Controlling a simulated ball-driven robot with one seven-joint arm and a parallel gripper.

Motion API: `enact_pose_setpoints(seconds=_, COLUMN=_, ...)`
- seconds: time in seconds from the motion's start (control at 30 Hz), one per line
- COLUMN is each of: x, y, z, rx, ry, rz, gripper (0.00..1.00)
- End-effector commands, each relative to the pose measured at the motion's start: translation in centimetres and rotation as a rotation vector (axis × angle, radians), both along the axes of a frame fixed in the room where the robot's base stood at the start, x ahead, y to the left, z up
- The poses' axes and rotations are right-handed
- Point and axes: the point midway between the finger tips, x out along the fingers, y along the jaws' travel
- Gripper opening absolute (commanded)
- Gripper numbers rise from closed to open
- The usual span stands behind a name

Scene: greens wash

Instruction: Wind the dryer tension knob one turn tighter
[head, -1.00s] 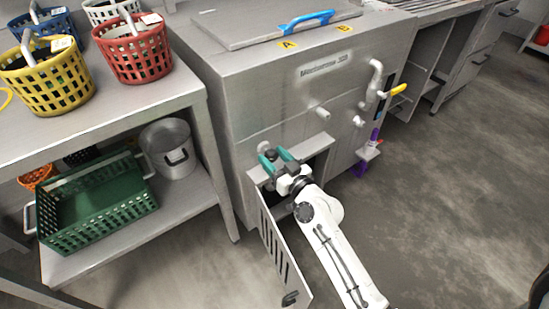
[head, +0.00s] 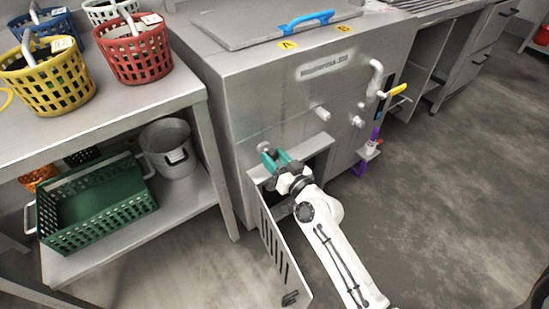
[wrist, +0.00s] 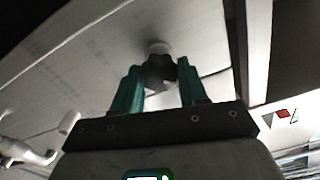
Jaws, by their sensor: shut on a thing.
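The dryer tension knob (wrist: 158,70) is a dark lobed knob on a pale round base on the steel machine front. In the wrist view it sits between the two green fingers of my gripper (wrist: 160,88), which are shut on it. In the head view my gripper (head: 272,158) is at the lower left of the machine front, above the open slotted door. There the fingers mostly hide the knob, and only its pale base (head: 264,146) shows.
The slotted door (head: 273,240) hangs open below my gripper, beside my arm. Pipes and a yellow-handled valve (head: 397,90) stick out at the right of the machine (head: 290,100). A steel shelf with baskets, a green crate (head: 97,208) and a pot (head: 170,148) stands at left.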

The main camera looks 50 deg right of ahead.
Motion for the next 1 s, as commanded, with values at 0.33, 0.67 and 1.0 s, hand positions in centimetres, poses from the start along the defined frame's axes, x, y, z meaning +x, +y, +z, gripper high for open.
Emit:
enact_pose_setpoints(seconds=0.33, x=0.01, y=-0.07, z=0.09, rx=0.311, ry=-0.090, rz=0.000, gripper=0.12)
enact_pose_setpoints(seconds=0.67, x=-0.01, y=-0.16, z=0.03, rx=0.592, ry=-0.171, rz=-0.001, gripper=0.12)
enact_pose_setpoints(seconds=1.0, x=-0.03, y=-0.20, z=-0.01, rx=0.777, ry=-0.225, rz=-0.001, gripper=0.12)
